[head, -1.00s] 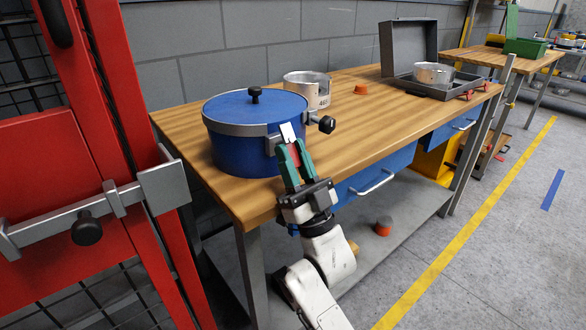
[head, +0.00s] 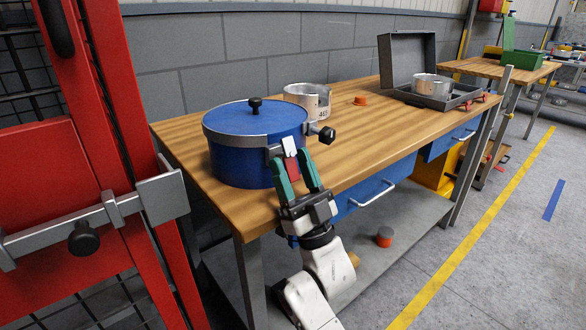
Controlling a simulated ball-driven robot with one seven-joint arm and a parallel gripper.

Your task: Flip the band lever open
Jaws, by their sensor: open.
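The blue drum (head: 238,155) stands upright on the near left of the wooden bench. Its blue lid (head: 245,117) has a black knob on top and is ringed by a grey metal band (head: 236,138). At the band's right front is a bracket with a white tab (head: 290,146) and a red piece below it, and a black knob (head: 326,134) sticks out to the right. My gripper (head: 295,172) is at the drum's front right, its green fingers spread on either side of the red piece. I cannot tell whether the fingers touch it.
A cut-open metal cup (head: 304,95) stands behind the drum. An orange piece (head: 361,100) and an open grey case (head: 408,97) holding metal parts are farther right. The wooden bench top (head: 350,130) is clear between. A red gate (head: 80,160) with a metal latch stands close at left.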

